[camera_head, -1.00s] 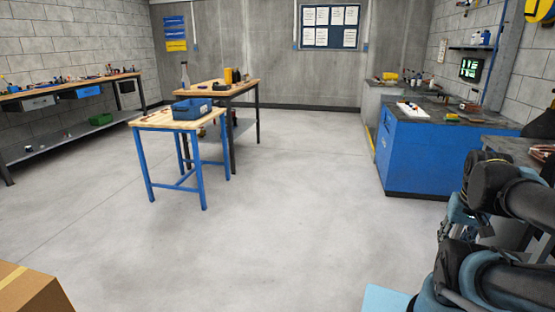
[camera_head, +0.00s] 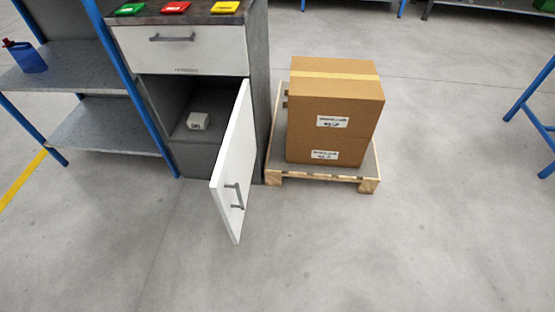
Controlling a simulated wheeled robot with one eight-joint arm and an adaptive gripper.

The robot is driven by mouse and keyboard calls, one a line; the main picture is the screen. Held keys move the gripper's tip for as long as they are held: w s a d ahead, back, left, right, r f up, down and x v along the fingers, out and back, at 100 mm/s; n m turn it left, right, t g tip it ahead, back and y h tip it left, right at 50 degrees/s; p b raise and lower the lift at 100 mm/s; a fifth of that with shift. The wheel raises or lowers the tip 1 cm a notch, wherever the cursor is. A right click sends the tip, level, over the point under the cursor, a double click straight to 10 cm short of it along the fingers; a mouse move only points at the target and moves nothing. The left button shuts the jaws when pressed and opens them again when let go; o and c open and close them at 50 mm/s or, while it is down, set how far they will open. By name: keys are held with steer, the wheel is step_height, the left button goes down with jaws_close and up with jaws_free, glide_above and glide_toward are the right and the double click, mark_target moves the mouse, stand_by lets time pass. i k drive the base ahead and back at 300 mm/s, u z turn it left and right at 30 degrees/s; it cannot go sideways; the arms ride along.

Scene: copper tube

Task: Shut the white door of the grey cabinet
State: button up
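The grey cabinet (camera_head: 259,60) stands at the upper left of the head view. Its white door (camera_head: 236,160) is hinged on the right side and stands wide open, swung out toward me. A grey bar handle (camera_head: 234,195) is on the door's outer face, near its free edge. Inside the open compartment is a small white labelled box (camera_head: 198,121). Above it, a white drawer (camera_head: 180,50) with a grey handle is shut. My gripper is not in view.
Cardboard boxes (camera_head: 333,110) stand on a wooden pallet (camera_head: 325,176) just right of the door. A blue-framed shelf (camera_head: 100,125) with a blue bottle (camera_head: 27,58) is on the left. Red, green and yellow trays lie on the cabinet top. The floor in front is clear.

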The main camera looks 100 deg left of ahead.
mark_target(230, 185)
steer(key=u, duration=4.25)
steer(key=i, duration=1)
steer(key=z, duration=0.05)
steer(key=k, duration=0.6)
steer(key=u, duration=0.05)
